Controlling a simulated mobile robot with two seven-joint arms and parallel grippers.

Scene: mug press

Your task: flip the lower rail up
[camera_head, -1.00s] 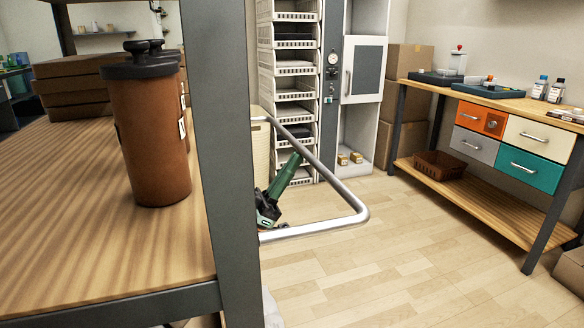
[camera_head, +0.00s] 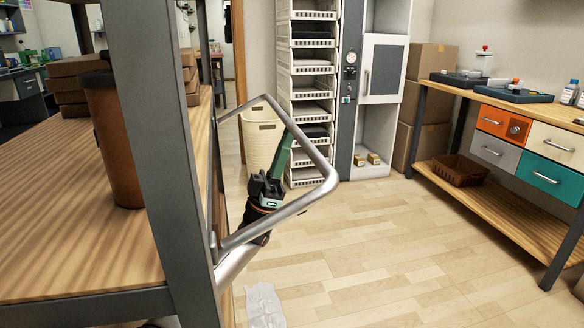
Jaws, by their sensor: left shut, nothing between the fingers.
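The lower rail (camera_head: 322,195) is a bent silver tube that juts out from the grey shelf post (camera_head: 160,150). Its outer corner stands higher than its near end by the post, so it looks tilted up. My left arm, green and black, comes down inside the loop of the rail. My left gripper (camera_head: 262,238) is shut, low against the near bar, which partly covers it. I cannot tell whether it touches the bar. The rail's joint is partly hidden by the post. My right gripper is not in view.
A brown canister (camera_head: 118,150) stands on the wooden shelf (camera_head: 70,220) at left, partly behind the post. A beige basket (camera_head: 262,140) stands behind the rail. A white sheet-like item (camera_head: 265,305) lies on the floor. The floor (camera_head: 390,240) to the right is clear up to the workbench (camera_head: 500,210).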

